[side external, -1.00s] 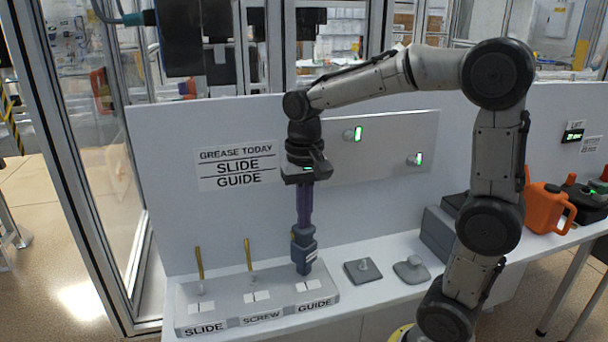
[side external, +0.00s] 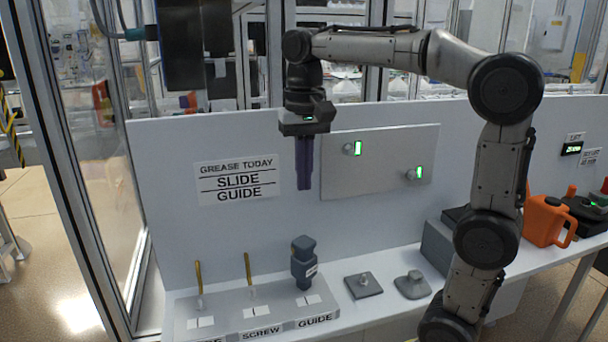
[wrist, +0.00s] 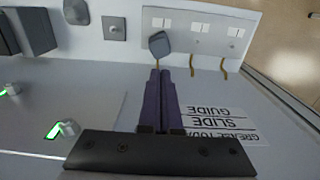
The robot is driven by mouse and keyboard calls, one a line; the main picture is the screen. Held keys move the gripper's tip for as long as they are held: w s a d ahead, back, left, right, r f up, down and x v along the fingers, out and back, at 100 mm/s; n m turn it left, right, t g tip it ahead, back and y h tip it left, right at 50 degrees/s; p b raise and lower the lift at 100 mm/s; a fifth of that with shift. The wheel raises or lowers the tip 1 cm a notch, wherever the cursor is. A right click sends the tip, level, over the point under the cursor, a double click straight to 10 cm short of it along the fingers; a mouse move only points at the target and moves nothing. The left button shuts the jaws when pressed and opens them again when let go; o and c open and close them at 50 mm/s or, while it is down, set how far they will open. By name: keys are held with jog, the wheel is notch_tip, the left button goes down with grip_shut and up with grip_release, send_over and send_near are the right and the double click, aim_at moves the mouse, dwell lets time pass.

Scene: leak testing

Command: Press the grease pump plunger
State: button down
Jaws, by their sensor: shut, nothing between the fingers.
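The blue-grey grease pump (side external: 304,264) stands upright on the GUIDE end of the low grey block (side external: 250,313). Its top is a wider dark head, and no separate plunger can be made out. In the wrist view the pump (wrist: 159,44) shows just beyond the fingertips. My gripper (side external: 304,188) points straight down above the pump, with a clear gap between them. Its purple fingers are together and empty, and they also show in the wrist view (wrist: 161,72).
Brass-coloured stems (side external: 198,277) (side external: 248,268) rise at SLIDE and SCREW, left of the pump. A sign (side external: 237,181) on the back wall reads "GREASE TODAY SLIDE GUIDE". Two small grey pieces (side external: 363,285) (side external: 412,284) sit right of the block. A grey panel (side external: 380,162) carries two green-lit knobs.

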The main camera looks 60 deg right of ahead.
aim_at(304, 242)
dwell(0.3)
notch_tip(304, 242, up, 3)
jog(key=shift+f, duration=0.2)
notch_tip(304, 242, down, 14)
jog(key=shift+f, duration=0.1)
dwell(0.7)
jog(key=shift+f, duration=1.4)
